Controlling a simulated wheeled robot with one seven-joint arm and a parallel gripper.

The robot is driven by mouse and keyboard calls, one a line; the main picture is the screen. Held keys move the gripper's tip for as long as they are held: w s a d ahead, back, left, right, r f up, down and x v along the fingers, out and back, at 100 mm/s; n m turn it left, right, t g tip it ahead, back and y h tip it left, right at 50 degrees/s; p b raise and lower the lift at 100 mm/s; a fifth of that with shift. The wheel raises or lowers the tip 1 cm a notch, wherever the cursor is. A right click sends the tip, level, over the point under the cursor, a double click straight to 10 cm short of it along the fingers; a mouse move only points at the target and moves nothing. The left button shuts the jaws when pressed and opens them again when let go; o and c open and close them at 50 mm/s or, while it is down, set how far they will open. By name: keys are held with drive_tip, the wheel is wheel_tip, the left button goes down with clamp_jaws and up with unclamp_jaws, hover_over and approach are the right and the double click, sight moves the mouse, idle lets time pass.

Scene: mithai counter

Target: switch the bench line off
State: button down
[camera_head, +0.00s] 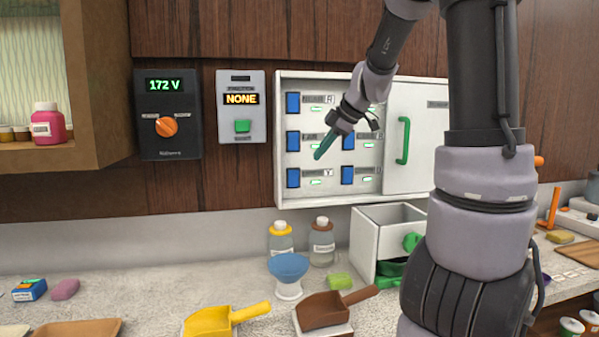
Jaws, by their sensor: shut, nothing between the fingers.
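A white switch panel (280,125) hangs open on the wood wall, with blue rocker switches in two columns. In the left column are a top switch (293,103), a middle switch (293,141) and a bottom switch (293,177). The right column's bottom switch (347,175) shows; my arm partly hides those above. Small labels and green-lit windows sit beside the switches, but I cannot read which is the bench line. My gripper (319,153) is shut and empty, its green fingertips in front of the panel, right of the left column. I cannot tell whether it touches.
The panel's white door (417,125) with a green handle (403,140) stands right. A dark box (168,95) reads 172 V; a grey box (241,125) reads NONE.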

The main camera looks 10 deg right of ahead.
sight(292, 175)
drive_tip(key=x, duration=0.3)
drive_tip(key=w+r+x, duration=0.1)
drive_tip(key=x, duration=0.3)
drive_tip(key=w+x, duration=0.1)
drive_tip(key=x, duration=0.3)
drive_tip(key=shift+w+d, duration=0.15)
drive_tip(key=shift+w, duration=0.1)
drive_tip(key=shift+w+d+r, duration=0.1)
drive_tip(key=shift+w, duration=0.4)
drive_tip(key=shift+w+r+g, duration=0.15)
drive_tip(key=shift+w+g, duration=0.15)
drive_tip(key=shift+w, duration=0.05)
drive_tip(key=shift+r, duration=0.1)
drive_tip(key=shift+r, duration=0.7)
